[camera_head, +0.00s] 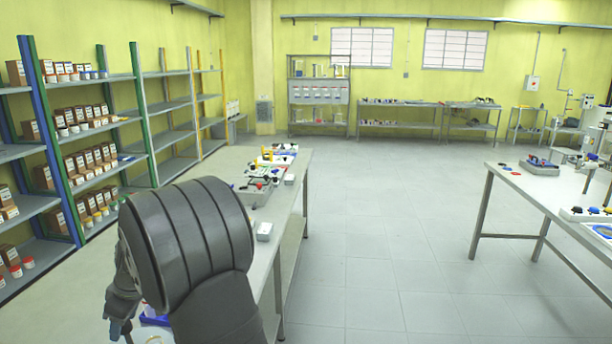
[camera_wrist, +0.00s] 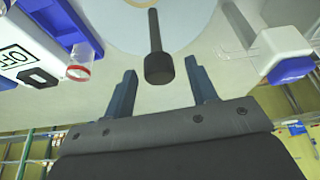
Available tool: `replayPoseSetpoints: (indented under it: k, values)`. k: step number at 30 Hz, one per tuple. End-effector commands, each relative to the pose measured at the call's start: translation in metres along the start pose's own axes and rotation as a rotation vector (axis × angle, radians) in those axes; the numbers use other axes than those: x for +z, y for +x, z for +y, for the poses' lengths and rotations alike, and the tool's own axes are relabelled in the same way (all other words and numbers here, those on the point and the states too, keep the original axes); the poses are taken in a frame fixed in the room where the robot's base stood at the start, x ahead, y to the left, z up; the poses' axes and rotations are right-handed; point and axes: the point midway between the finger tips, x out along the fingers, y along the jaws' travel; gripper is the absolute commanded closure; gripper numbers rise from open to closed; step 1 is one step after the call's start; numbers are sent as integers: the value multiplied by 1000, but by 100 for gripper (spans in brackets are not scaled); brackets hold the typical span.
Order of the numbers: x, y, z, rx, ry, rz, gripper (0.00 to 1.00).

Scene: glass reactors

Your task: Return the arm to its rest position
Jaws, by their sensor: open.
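My gripper (camera_wrist: 160,66) is open in the wrist view, its two blue-grey fingers spread apart. A black rod with a thicker end (camera_wrist: 157,62) shows between and beyond the fingers, in front of a pale round surface (camera_wrist: 188,28). I cannot tell how far it is from the fingers, and no contact shows. In the head view my arm (camera_head: 190,240) bends over the near end of the left bench (camera_head: 90,240). It hides much of that bench, and the gripper there is mostly hidden at the lower left.
In the wrist view, a white and blue device marked OFF (camera_wrist: 25,50) and a red-rimmed clear cup (camera_wrist: 80,68) are at left; a white and blue block (camera_wrist: 283,55) is at right. Shelves (camera_head: 130,135) line the left wall. The floor (camera_head: 390,230) between benches is clear.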

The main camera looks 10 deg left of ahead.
Motion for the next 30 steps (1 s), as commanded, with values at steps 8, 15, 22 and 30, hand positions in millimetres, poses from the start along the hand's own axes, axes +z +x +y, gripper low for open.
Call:
replayPoseSetpoints:
  k: [8, 15, 22, 30]
  values:
    - [0, 0, -1, 36, 90, -1, 48]
    - [0, 0, 0, 42, 101, 0, 48]
    - [0, 0, 0, 39, 95, -1, 48]
    - [0, 0, 1, -4, -7, 0, 48]
